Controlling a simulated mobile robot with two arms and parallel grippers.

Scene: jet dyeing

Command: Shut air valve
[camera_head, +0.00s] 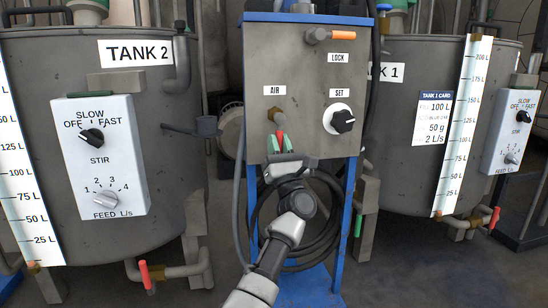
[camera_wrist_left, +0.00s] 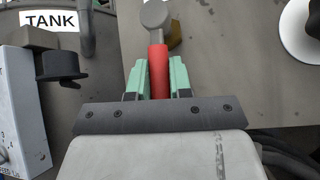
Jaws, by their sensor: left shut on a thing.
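The air valve's red handle (camera_head: 280,139) hangs straight down under the AIR label on the grey panel (camera_head: 312,75) between the two tanks. Its brass fitting (camera_head: 279,116) shows just above it. My left gripper (camera_head: 279,146) reaches up from below and has its green fingers on both sides of the handle. In the left wrist view, the red handle (camera_wrist_left: 158,72) lies between the two green fingers of my left gripper (camera_wrist_left: 158,80), which is shut on it. The handle's round grey end (camera_wrist_left: 154,14) sticks out beyond the fingertips. My right gripper is not in view.
The SET knob (camera_head: 343,121) is right of the valve, and an orange-handled LOCK lever (camera_head: 342,35) is above. A coiled black hose (camera_head: 328,236) hangs below the panel on a blue frame (camera_head: 348,222). Tank 2 (camera_head: 165,110) stands left, Tank 1 (camera_head: 400,170) right.

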